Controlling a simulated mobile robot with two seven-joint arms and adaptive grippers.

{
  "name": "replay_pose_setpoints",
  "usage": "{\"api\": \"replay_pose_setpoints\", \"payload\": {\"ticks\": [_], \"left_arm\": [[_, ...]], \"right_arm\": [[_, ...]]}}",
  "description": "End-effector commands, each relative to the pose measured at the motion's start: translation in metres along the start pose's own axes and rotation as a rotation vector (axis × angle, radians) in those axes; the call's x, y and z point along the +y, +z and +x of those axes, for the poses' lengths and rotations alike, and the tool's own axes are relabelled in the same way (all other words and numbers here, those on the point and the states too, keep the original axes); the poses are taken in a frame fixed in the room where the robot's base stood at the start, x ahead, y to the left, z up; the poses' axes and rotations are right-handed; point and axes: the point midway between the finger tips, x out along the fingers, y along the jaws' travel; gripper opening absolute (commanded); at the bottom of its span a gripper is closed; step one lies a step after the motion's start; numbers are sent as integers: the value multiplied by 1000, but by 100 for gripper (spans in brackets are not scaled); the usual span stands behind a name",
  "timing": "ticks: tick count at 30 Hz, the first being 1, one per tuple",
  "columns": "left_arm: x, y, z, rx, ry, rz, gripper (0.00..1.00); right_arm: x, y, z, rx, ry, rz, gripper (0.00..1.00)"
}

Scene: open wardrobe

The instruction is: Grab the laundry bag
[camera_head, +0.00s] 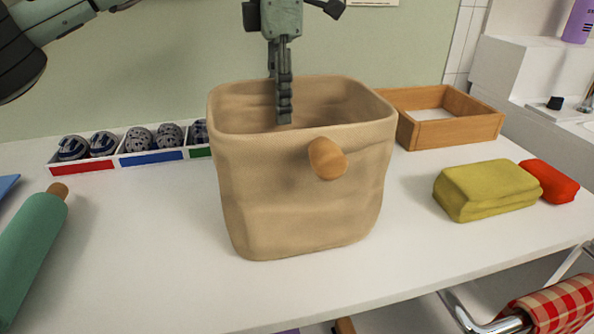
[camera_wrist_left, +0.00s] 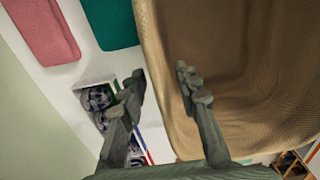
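The tan laundry bag (camera_head: 300,205) stands upright and open-topped in the middle of the white table, with an orange-brown tab on its near side. My left gripper (camera_head: 282,108) points down at its far rim. In the left wrist view, my left gripper (camera_wrist_left: 162,82) is open, with one finger inside the bag (camera_wrist_left: 265,60) and the other outside, the bag's wall between them. There is a gap between the fingers and the wall, though exact contact is hard to tell. My right gripper is not in view.
A divided tray (camera_head: 105,163) of patterned rolled items stands at the left, behind a green roller (camera_head: 28,245). A wooden frame box (camera_head: 450,132), folded yellow cloth (camera_head: 487,190) and red bundle (camera_head: 551,181) lie right. The table in front of the bag is clear.

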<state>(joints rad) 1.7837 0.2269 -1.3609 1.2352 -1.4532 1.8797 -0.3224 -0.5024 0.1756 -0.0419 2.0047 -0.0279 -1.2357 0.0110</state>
Motion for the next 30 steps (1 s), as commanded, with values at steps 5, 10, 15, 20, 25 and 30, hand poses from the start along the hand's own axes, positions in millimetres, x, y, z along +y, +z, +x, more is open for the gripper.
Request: {"api": "replay_pose_setpoints", "payload": {"ticks": [5, 10, 15, 20, 25, 30], "left_arm": [[-5, 4, 28, 2, -2, 1, 32], [-5, 4, 43, 0, -1, 0, 32], [-4, 4, 42, 0, 0, 0, 32], [-4, 5, 42, -1, 0, 0, 12], [-4, 5, 42, -1, 0, 0, 0], [-4, 5, 42, -1, 0, 0, 0]], "right_arm": [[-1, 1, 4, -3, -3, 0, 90], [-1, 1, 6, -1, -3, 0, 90], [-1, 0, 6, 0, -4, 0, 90], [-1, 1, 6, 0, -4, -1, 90], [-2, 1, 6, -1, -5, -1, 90], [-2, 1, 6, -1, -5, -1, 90]]}}
